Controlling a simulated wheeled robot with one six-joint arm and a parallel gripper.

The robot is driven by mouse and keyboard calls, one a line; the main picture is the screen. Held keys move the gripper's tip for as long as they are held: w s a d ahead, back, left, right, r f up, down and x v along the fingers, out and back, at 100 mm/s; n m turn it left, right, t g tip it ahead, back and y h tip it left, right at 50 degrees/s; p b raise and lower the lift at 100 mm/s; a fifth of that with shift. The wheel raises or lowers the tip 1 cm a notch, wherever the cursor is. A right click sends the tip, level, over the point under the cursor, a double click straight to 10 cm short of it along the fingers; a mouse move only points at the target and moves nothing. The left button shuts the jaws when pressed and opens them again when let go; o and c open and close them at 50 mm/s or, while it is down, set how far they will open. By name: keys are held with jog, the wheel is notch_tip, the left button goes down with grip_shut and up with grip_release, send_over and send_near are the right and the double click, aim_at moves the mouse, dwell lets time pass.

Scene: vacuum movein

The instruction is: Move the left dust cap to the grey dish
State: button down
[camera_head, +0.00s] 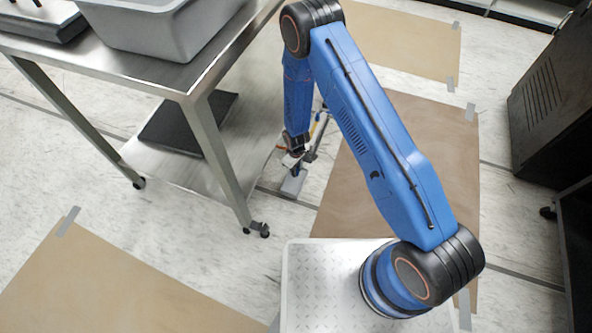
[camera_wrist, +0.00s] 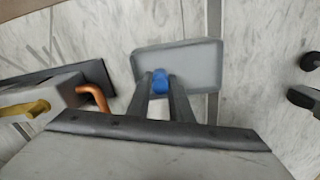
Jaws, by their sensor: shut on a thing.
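My gripper (camera_wrist: 161,84) is shut on a small blue dust cap (camera_wrist: 161,80), which shows between its fingertips in the wrist view. The grey dish (camera_wrist: 200,58), a shallow rectangle with a raised rim, lies behind the cap in that view. The cap overlaps the dish's lower middle; I cannot tell whether they touch. In the head view my gripper (camera_head: 297,160) points down beside the steel table, with the grey dish (camera_head: 291,188) just below it. No other dust cap can be made out.
A part with a copper-coloured pipe (camera_wrist: 94,97) and a yellow piece (camera_wrist: 24,108) stands left in the wrist view. In the head view, a steel table (camera_head: 185,78) with a grey bin (camera_head: 165,35) is left, a dark cabinet (camera_head: 550,100) right. Brown sheets (camera_head: 345,190) cover parts of the floor.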

jog(key=shift+f, duration=0.4)
dwell(0.3)
jog(key=c, duration=1.1)
grip_release()
jog(key=shift+o, duration=0.4)
jog(key=shift+w+r, duration=0.1)
jog(key=shift+r, duration=0.8)
notch_tip(320, 180, up, 14)
jog(key=shift+r, duration=0.15)
dwell(0.3)
